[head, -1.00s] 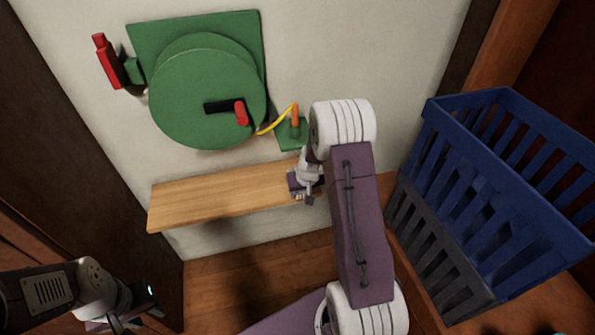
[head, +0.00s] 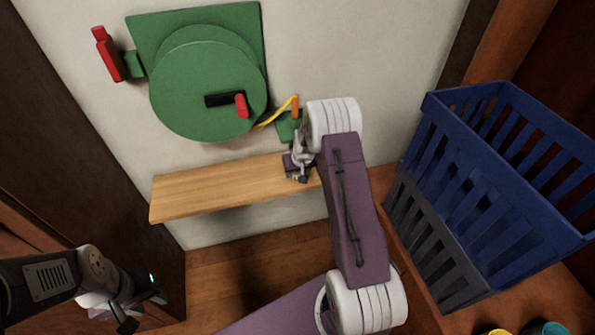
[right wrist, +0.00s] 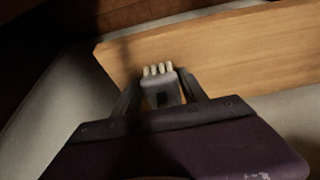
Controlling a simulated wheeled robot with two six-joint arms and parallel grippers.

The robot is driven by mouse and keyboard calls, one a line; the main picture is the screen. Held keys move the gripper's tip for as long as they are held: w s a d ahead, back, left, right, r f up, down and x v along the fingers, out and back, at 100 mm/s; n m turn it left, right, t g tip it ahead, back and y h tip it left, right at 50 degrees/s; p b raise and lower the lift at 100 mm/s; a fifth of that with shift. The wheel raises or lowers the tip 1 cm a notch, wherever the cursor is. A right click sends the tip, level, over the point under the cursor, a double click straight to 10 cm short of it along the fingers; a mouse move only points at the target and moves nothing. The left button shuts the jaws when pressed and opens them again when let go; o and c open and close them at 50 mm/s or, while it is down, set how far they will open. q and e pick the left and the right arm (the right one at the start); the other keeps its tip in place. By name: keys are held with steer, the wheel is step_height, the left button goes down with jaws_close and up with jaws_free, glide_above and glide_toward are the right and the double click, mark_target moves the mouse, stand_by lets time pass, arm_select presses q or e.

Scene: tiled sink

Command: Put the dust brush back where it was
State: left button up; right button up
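My right gripper (head: 297,176) is over the right end of the wooden shelf (head: 215,188) in the head view. In the right wrist view, its two fingers (right wrist: 160,80) close on the sides of a small grey piece with pale bristle-like tips, which looks like the dust brush (right wrist: 160,90). The tips point toward the shelf board (right wrist: 215,50); I cannot tell whether they touch it. In the head view the brush is mostly hidden by the gripper. My left gripper (head: 143,312) is at the lower left, away from the shelf, its fingers partly dark.
A green hose reel (head: 200,92) with red fittings is on the wall above the shelf, with a yellow hose (head: 277,113) close to my right wrist. A blue slatted crate (head: 475,190) stands to the right. The left part of the shelf is clear.

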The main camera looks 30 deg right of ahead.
steer(key=shift+o, duration=1.2)
